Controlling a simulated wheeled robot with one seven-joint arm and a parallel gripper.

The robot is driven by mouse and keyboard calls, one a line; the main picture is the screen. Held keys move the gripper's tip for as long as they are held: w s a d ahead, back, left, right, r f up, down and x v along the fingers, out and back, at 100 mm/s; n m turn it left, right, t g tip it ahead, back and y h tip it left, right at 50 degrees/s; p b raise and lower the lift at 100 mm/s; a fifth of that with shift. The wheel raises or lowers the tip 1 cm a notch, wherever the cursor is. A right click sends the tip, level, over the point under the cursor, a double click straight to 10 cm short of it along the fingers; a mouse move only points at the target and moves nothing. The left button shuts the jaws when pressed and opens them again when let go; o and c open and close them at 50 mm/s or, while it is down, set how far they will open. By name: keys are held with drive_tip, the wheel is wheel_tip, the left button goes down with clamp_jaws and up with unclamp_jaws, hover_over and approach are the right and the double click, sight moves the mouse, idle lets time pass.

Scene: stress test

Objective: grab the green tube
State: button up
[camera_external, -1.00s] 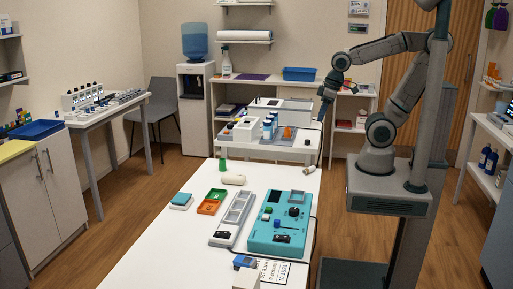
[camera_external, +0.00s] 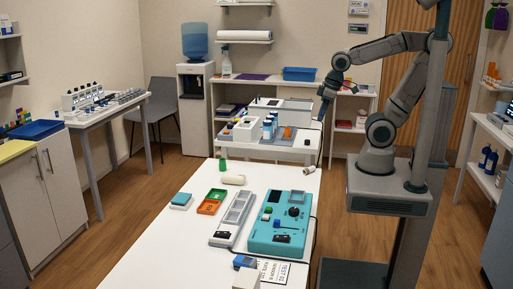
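A small green tube-like piece (camera_external: 223,165) stands upright near the far edge of the long white table (camera_external: 152,244). It is small in the picture, so its details are unclear. My gripper (camera_external: 322,118) hangs downward beyond the table's far right corner, well to the right of the green piece and apart from it. It is dark and small here, and I cannot tell whether its fingers are open or shut.
A pale cylinder (camera_external: 233,179) lies beside the green piece; another (camera_external: 310,169) is at the far right corner. Green and orange trays (camera_external: 209,207), a grey rack (camera_external: 233,219) and a teal device (camera_external: 281,225) sit nearer. The table's left front is clear.

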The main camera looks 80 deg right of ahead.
drive_tip(key=shift+o, duration=0.3)
drive_tip(key=o, duration=0.4)
drive_tip(key=shift+c, duration=0.2)
